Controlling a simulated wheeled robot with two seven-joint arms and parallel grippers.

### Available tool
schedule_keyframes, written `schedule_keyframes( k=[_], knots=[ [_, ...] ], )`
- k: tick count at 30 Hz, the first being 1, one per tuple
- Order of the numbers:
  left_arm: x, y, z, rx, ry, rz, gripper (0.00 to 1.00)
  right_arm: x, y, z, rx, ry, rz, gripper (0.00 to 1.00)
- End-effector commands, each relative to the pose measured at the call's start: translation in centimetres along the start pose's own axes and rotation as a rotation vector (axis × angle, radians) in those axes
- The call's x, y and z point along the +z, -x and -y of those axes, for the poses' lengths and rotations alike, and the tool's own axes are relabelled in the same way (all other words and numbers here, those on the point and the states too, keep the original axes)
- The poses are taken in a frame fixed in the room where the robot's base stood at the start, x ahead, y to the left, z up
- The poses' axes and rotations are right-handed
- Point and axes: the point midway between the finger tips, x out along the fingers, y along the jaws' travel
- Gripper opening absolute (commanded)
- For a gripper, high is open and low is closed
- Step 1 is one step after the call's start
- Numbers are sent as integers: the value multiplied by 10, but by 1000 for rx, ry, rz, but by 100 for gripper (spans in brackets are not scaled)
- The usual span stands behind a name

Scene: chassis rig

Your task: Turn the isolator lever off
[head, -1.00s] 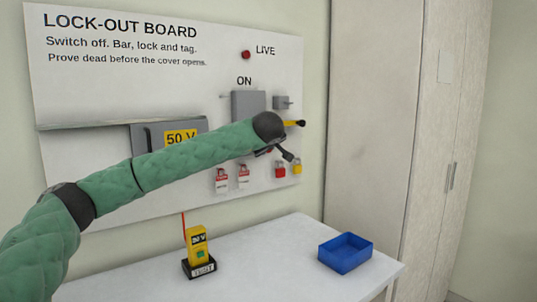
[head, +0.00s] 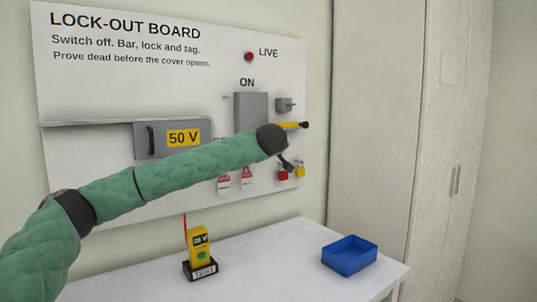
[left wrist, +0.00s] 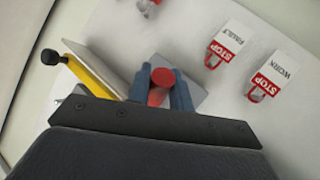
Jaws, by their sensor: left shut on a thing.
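The grey isolator box (head: 251,108) is on the lock-out board, below the word ON; my arm hides its lower part. In the left wrist view, my left gripper (left wrist: 161,78) has its two blue-grey fingers shut on a red round handle (left wrist: 160,80), which appears to be the isolator lever's grip. In the head view, the lever and fingers are hidden behind my dark wrist. An OFF label is partly covered by my arm. The LIVE lamp (head: 249,57) is dark red. My right gripper is not in view.
A yellow bar with a black knob (head: 291,125) sticks out beside my wrist. Stop tags (head: 223,182) and padlocks (head: 283,174) hang below. A 50 V cover (head: 148,151) is at left. A yellow tester (head: 199,247) and blue tray (head: 349,254) stand on the table (head: 270,270).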

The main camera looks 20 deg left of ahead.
Motion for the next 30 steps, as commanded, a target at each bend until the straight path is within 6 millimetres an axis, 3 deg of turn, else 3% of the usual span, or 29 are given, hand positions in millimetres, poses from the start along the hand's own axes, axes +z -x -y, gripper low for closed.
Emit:
schedule_keyframes(
  k=[3,4,7,17,30],
  knots=[
    [2,0,0,-1,-1,2,0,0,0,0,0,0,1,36],
    [2,0,0,-1,-1,2,25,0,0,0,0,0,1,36],
    [2,0,0,-1,-1,2,43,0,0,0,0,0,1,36],
    [1,2,0,0,0,1,43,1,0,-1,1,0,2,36],
    [1,61,0,1,-1,1,43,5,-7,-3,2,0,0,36]
  ],
)
